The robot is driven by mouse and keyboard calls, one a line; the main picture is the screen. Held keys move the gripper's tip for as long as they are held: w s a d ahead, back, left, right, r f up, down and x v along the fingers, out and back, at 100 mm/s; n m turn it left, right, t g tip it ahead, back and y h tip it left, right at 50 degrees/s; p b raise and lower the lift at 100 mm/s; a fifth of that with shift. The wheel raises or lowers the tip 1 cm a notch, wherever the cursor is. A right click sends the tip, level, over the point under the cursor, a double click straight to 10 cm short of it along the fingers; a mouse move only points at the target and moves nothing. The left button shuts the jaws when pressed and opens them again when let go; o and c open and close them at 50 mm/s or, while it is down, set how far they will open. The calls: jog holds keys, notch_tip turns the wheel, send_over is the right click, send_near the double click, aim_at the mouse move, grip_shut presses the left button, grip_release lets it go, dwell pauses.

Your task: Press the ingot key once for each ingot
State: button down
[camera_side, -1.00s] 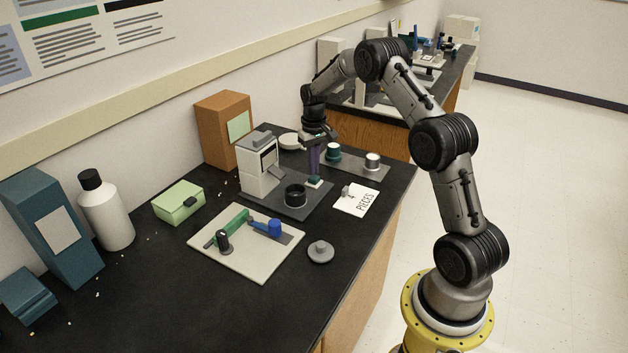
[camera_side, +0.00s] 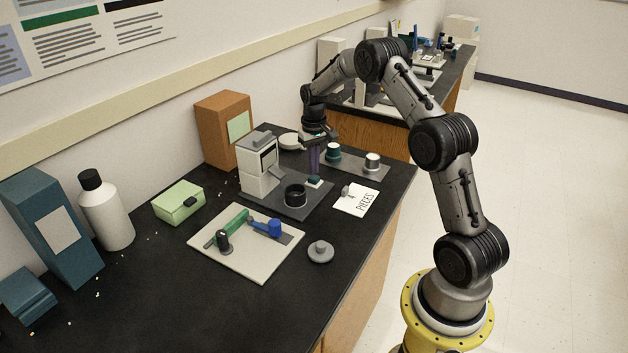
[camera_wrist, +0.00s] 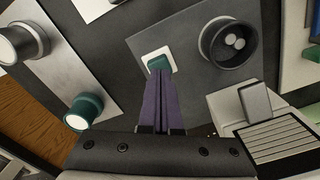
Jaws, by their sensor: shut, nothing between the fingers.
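The teal key (camera_side: 314,182) sits on a white square base on the dark grey plate of the machine. In the wrist view the teal key (camera_wrist: 160,64) is partly covered by my fingertips. My gripper (camera_side: 314,176) is shut and empty, pointing down with its purple fingers at the key; it also shows in the wrist view (camera_wrist: 159,76). I cannot tell whether the tips touch the key or whether it is pushed down. A black round cup (camera_wrist: 212,54) stands beside the key. Two pale round pieces (camera_wrist: 234,41) lie inside it.
A white-grey machine (camera_side: 256,178) stands behind the cup. A card (camera_side: 357,200) printed with a number and "PIECES" lies at the right. A grey tray (camera_side: 352,166) holds a teal and a metal cylinder. A cream board (camera_side: 247,262) with green and blue parts lies in front.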

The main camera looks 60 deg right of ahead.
aim_at(314, 177)
jog(key=shift+f, duration=0.85)
dwell(0.4)
jog(key=shift+r, duration=3.55)
jog(key=shift+f, duration=2.7)
jog(key=shift+f, duration=0.5)
